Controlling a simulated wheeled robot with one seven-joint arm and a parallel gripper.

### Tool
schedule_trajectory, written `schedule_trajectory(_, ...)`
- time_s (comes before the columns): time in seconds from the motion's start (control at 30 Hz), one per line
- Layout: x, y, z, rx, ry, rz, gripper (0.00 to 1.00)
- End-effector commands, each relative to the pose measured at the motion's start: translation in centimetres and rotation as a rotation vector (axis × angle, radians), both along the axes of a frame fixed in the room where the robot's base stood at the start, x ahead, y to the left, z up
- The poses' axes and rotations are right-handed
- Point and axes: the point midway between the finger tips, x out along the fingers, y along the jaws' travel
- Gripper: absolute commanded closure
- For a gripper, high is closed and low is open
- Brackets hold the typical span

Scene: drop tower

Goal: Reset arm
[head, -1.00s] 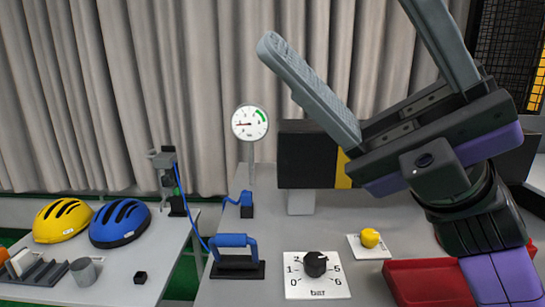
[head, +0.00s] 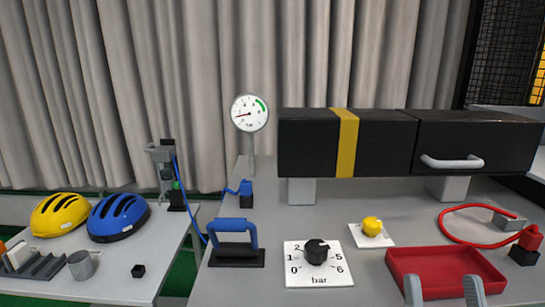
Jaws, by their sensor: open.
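My gripper (head: 443,291) shows only as two grey fingertips at the bottom edge, to the right of centre. The fingers are apart, with nothing between them. They stand in front of the red tray (head: 400,268), covering part of its near side. The rest of my arm is out of view.
The grey bench holds a bar dial (head: 316,252), a yellow knob (head: 371,227), a blue handle (head: 236,238) and a gauge (head: 249,114). A black cabinet (head: 390,145) with a yellow stripe stands behind. A red cable (head: 470,238) lies right. Yellow (head: 59,214) and blue (head: 119,217) helmets sit left.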

Motion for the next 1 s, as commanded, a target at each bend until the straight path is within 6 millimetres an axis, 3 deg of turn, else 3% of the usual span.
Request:
schedule_trajectory(0.03,-0.8,-0.1,-2.7,0.025,0.071,0.002,0.43)
schedule_trajectory(0.2,-4.0,-0.4,-9.7,0.084,0.276,0.005,0.43)
schedule_trajectory(0.5,-12.4,-0.6,-20.0,0.120,0.623,0.019,0.43)
schedule_trajectory(0.8,-21.4,-0.7,-26.5,0.065,0.910,0.051,0.43)
schedule_trajectory(1.0,-24.2,-0.2,-28.3,0.046,0.996,0.082,0.43)
